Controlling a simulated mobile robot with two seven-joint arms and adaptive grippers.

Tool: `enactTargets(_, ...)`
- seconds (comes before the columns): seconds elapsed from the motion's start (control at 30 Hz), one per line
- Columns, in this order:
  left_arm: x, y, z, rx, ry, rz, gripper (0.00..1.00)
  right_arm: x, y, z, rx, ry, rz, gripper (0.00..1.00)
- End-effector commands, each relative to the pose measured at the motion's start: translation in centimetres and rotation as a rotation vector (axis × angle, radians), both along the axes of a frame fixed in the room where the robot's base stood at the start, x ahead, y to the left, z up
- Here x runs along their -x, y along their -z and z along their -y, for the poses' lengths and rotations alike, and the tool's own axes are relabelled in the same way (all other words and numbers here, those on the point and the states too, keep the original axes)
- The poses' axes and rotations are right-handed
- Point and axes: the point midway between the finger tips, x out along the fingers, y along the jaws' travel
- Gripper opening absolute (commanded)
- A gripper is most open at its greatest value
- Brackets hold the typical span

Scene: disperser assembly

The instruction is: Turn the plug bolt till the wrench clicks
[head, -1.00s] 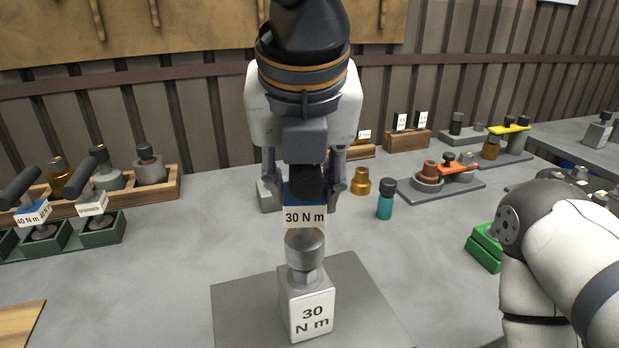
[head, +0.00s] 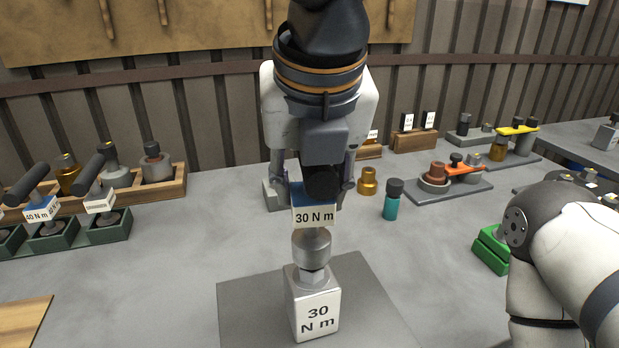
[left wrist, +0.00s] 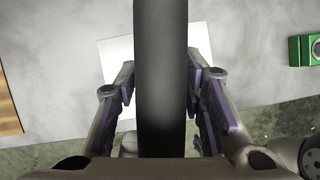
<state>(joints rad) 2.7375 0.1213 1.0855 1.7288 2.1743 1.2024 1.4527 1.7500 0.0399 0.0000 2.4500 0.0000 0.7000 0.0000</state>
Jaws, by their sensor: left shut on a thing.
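My left gripper (head: 318,190) is shut on the black handle of a torque wrench marked 30 N m (head: 314,217). In the left wrist view the dark handle (left wrist: 160,75) runs between my fingers (left wrist: 160,90). The wrench's metal socket (head: 312,245) points down over the plug bolt (head: 314,274), whose hex part shows just above a metal block marked 30 N m (head: 316,312). The socket covers the bolt's top; how deeply it is seated cannot be told. My right gripper is not in view.
The block stands on a grey plate (head: 375,300). Left are green holders (head: 108,228) with other wrenches and a wooden tray (head: 180,182). Right are a teal bottle (head: 391,205), a brass part (head: 368,182), a grey fixture (head: 455,190) and a green block (head: 490,252).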

Motion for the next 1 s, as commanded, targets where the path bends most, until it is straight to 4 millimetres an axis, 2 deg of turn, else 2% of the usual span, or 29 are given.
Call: enactTargets(1.0,0.0,2.7,0.0,0.001,0.000,0.002,0.00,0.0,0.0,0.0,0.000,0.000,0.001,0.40)
